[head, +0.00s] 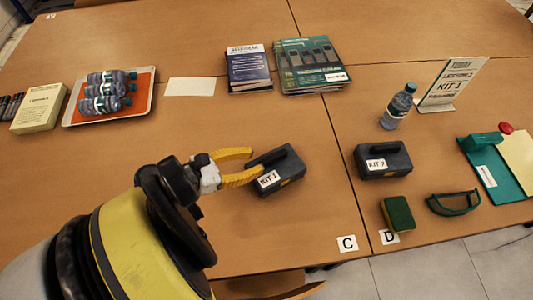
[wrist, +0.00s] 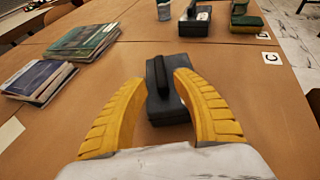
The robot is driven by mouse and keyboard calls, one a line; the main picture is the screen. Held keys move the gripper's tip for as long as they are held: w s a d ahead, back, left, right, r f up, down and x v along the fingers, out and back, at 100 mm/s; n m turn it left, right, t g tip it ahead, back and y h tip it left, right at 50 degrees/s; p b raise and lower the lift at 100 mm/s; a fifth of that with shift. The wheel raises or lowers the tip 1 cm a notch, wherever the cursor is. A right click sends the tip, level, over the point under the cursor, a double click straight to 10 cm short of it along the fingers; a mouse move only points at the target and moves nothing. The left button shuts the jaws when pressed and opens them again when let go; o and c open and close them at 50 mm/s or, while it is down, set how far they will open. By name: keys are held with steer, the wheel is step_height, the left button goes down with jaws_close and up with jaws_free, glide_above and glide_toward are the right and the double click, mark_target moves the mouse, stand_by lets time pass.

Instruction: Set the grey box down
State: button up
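A dark grey box labelled KIT 1 (head: 281,172) with a black handle on top appears to sit on the brown table, just right of my gripper. My gripper (head: 254,162) has yellow fingers that are spread apart, with their tips at the near side of this box. In the wrist view, the box (wrist: 168,108) and its handle show between and beyond the fingertips (wrist: 160,80). I cannot tell whether the fingers touch it. A second dark grey box (head: 384,160), with a KIT label, stands farther right on the table.
A tray of bottles (head: 140,115) and books (head: 309,66) lie farther back. Table is clear left of card C (head: 347,243).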

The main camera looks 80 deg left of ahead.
steer(key=p+v, duration=0.1)
steer(key=v, duration=0.4)
steer(key=shift+s+r, duration=0.15)
steer(key=shift+s, duration=0.25)
